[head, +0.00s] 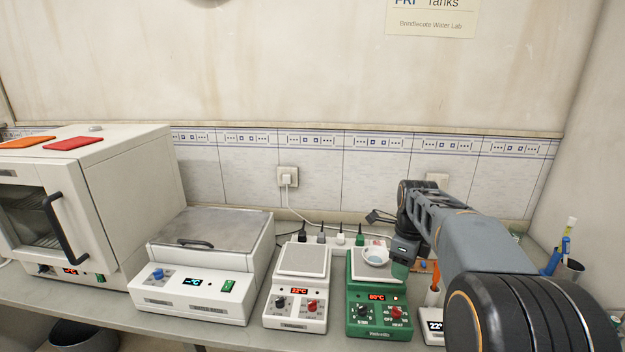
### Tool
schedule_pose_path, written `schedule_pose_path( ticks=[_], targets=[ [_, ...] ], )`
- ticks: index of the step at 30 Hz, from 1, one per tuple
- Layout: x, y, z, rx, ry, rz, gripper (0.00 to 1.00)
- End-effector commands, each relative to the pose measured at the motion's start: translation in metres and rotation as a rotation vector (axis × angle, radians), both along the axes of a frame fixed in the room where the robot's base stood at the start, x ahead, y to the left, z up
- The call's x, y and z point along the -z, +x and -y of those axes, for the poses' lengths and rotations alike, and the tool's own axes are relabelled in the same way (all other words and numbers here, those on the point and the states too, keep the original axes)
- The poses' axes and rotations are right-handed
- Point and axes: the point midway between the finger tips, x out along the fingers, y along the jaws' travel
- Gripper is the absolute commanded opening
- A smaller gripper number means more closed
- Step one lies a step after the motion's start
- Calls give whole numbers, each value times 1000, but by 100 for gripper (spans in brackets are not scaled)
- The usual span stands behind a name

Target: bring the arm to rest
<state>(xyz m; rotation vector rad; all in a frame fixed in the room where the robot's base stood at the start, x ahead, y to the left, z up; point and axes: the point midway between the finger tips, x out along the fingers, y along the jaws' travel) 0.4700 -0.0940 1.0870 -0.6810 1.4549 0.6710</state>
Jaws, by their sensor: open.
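My arm reaches in from the lower right, over the right part of the bench. My gripper (376,217) is at its far end, pointing left near the tiled wall, behind and above the green hotplate. It is open, and I see nothing between its fingers. The green hotplate (379,320) reads 80°C. A small white dish (376,257) rests on its top plate, left of my wrist. My arm hides part of the bench behind it and to the right.
A white hotplate (297,313) reading 22°C stands left of the green one. Further left are a lidded water bath (205,270) and an oven (95,205). A pen cup (570,272) stands at the right. A cable runs from the wall socket (288,178).

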Motion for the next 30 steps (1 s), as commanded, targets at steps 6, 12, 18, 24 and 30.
schedule_pose_path(
  ticks=[6, 12, 18, 24, 30],
  targets=[
    [23, -5, -1, -541, -12, 13, 48],
    [39, -43, -22, -1220, -58, 44, 48],
    [49, -98, -54, -1875, -168, 82, 48],
    [57, -150, -81, -2218, -294, 116, 48],
    [51, -168, -93, -2247, -356, 154, 48]
  ],
)
